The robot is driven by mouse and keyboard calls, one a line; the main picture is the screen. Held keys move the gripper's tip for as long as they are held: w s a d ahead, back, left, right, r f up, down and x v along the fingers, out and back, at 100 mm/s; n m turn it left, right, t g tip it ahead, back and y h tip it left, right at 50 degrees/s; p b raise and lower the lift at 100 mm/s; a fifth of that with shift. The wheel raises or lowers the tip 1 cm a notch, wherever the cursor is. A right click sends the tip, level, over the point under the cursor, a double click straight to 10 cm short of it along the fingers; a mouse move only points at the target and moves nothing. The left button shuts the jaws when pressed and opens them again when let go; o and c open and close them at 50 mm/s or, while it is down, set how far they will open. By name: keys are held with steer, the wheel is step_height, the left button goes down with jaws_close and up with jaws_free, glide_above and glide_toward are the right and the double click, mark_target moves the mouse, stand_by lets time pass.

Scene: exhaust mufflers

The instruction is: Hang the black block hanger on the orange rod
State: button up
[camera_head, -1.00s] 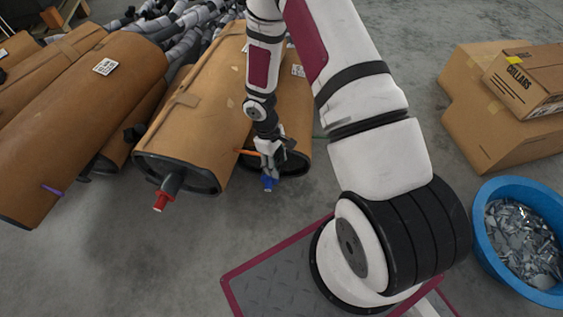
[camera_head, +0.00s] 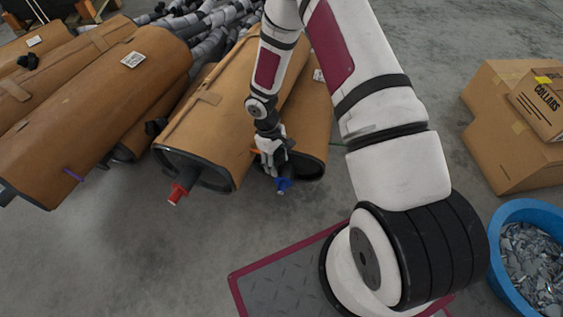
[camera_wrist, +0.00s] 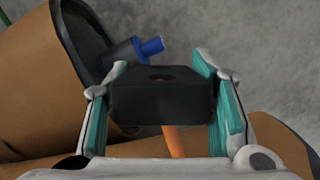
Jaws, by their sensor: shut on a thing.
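My gripper (camera_head: 272,157) is low in front of the middle mufflers in the head view. In the wrist view its two teal-padded fingers (camera_wrist: 165,100) are closed on the sides of the black block hanger (camera_wrist: 160,103). A dark hole shows in the block's top face. The orange rod (camera_wrist: 174,142) shows just below the block in the wrist view, partly hidden by it. Only a short piece of the orange rod (camera_head: 256,151) shows left of my gripper in the head view. Whether the rod passes into the block I cannot tell.
Brown mufflers (camera_head: 90,90) lie side by side. A red-tipped pipe (camera_head: 178,192) and a blue-tipped pipe (camera_head: 283,185) stick out close to my gripper; the blue tip (camera_wrist: 152,46) is also just beyond the block. Cardboard boxes (camera_head: 505,150) and a blue tub (camera_head: 500,225) stand right.

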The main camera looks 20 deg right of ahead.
steer(key=shift+w+a+f, duration=0.1)
steer(key=shift+w+a, duration=1.05)
steer(key=shift+a, duration=0.05)
steer(key=shift+w+a, duration=0.1)
steer(key=shift+w+r, duration=0.15)
steer(key=shift+r, duration=0.05)
steer(key=o, duration=1.3)
steer(key=shift+s, duration=0.2)
